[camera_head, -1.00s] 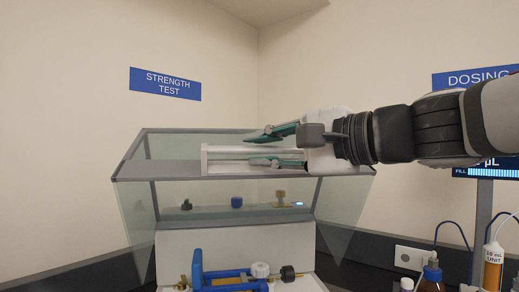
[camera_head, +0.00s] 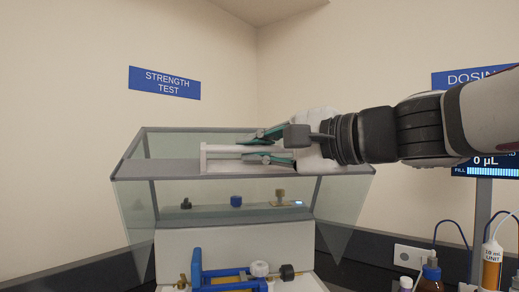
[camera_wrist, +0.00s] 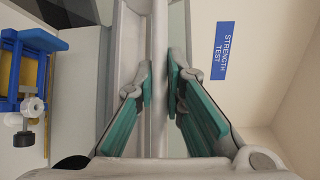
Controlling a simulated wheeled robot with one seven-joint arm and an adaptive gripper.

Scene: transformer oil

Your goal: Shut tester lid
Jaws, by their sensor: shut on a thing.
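The tester lid (camera_head: 145,222) is a clear hood with a grey frame, standing raised above the white tester body (camera_head: 235,248). A long white handle bar (camera_head: 222,149) runs along its grey upper front edge; it also shows in the wrist view (camera_wrist: 159,40). My gripper (camera_head: 262,146) comes from the right with teal-padded fingers, one above and one below the bar. In the wrist view my gripper (camera_wrist: 159,84) has its fingertips closed on either side of the bar.
At the right stand a brown bottle (camera_head: 430,276), an amber dosing cylinder (camera_head: 491,268) and a dosing display (camera_head: 487,165). A wall with a Strength Test sign (camera_head: 165,82) is behind.

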